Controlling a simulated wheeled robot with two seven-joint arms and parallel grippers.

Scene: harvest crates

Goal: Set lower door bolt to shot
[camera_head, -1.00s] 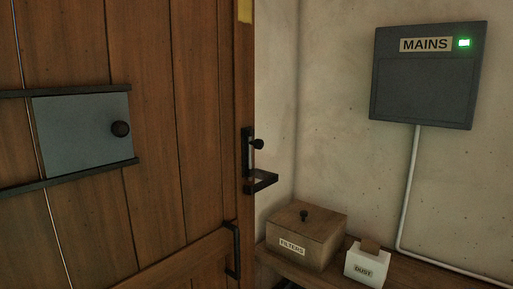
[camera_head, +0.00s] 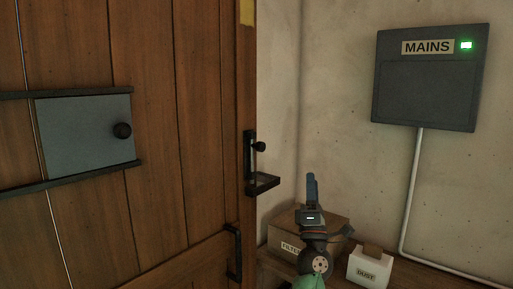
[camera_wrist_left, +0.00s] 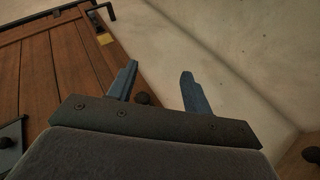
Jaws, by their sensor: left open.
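A black bolt (camera_head: 249,158) with a round knob (camera_head: 260,146) is mounted on the edge of the wooden door, above a black bracket (camera_head: 263,185). Whether it is shot or drawn I cannot tell. My left gripper (camera_head: 312,181) stands upright to the right of the bolt, apart from it, in front of the filters box. In the left wrist view the gripper (camera_wrist_left: 160,85) is open, with nothing held. My right gripper is not in view.
The door (camera_head: 150,170) carries a grey sliding plate (camera_head: 80,130) and a handle (camera_head: 235,252). A filters box (camera_head: 283,243) and a white dust box (camera_head: 368,268) stand on a shelf. The mains box (camera_head: 425,85) hangs on the wall.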

